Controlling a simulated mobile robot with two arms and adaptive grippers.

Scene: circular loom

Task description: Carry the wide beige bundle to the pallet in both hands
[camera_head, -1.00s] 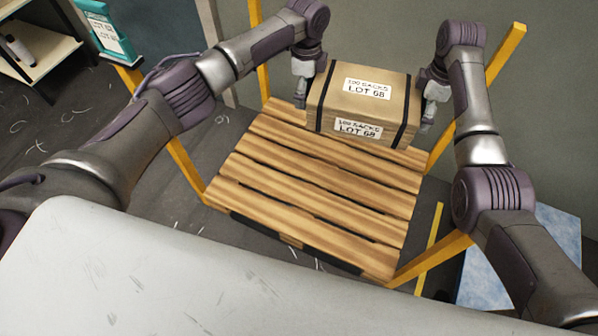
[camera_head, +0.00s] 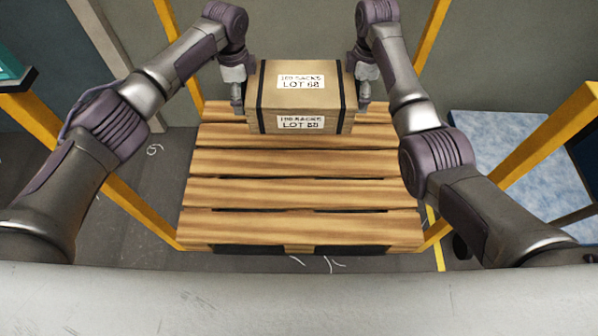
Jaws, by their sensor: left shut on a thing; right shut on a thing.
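The wide beige bundle (camera_head: 299,105) has two dark straps and two white labels reading "100 SACKS LOT 68". It is held level between my grippers at the far part of the wooden pallet (camera_head: 290,192). My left gripper (camera_head: 239,98) is shut on its left end, and my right gripper (camera_head: 362,95) is shut on its right end. The fingertips are partly hidden by the bundle's sides. I cannot tell whether the bundle's underside touches the slats or is just above them. The nearer slats are bare.
Yellow posts (camera_head: 140,212) stand around the pallet's corners. A blue-topped platform (camera_head: 510,150) is at the right. A teal item on a dark shelf (camera_head: 18,80) is at the left edge. A grey wall closes off the back.

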